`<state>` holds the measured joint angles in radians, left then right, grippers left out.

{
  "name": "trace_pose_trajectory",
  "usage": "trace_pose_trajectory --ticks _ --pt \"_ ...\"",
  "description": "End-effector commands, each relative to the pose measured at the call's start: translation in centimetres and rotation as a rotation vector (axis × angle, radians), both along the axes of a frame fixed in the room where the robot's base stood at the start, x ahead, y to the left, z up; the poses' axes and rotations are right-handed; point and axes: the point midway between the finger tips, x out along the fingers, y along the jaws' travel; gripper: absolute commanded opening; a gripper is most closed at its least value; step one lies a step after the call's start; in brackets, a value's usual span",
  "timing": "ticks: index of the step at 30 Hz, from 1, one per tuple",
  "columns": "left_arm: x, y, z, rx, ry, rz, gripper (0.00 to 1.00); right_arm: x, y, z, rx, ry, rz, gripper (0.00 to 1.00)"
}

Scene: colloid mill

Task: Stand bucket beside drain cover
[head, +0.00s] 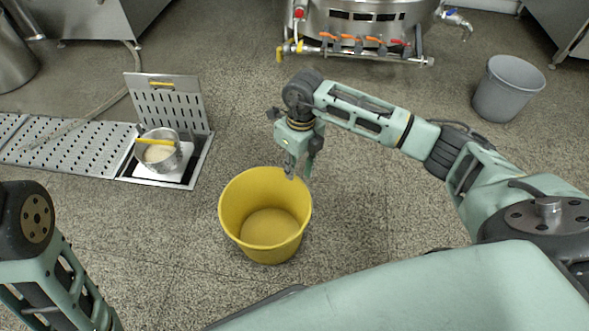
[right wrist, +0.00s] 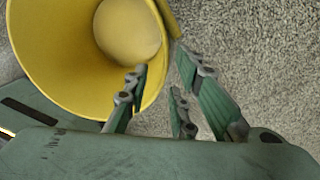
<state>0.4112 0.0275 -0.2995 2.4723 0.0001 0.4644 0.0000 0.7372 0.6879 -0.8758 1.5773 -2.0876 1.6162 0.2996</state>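The yellow bucket (head: 268,225) stands upright on the floor in the head view, right of the open drain. It also shows in the right wrist view (right wrist: 70,60), with its inside facing the camera. The perforated drain cover (head: 168,100) is tilted up behind the drain opening. My right gripper (head: 300,168) is at the bucket's far right rim, with its fingers apart. In the right wrist view, one finger is over the bucket's inside and the others are over the floor outside. Whether they touch the rim is unclear. My left gripper is out of view.
A metal pot with a yellow handle (head: 158,150) sits in the drain opening. Perforated channel plates (head: 70,145) run left. A grey bin (head: 508,88) stands at the right. A steel vessel with valves (head: 365,25) is at the back. Floor between bucket and drain is clear.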

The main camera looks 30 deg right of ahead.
Motion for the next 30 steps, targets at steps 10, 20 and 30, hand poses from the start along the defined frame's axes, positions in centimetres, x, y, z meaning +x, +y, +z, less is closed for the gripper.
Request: trace_pose_trajectory --ticks 10,20,30 --pt "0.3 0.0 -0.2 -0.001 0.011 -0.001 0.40 0.0 0.3 0.6 0.009 0.000 0.004 0.23" --pt "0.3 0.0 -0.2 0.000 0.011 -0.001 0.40 -4.7 19.9 9.8 0.647 -0.007 0.199 0.23" --pt "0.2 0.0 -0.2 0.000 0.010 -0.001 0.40 -17.3 30.9 39.2 1.712 0.127 0.357 0.23"
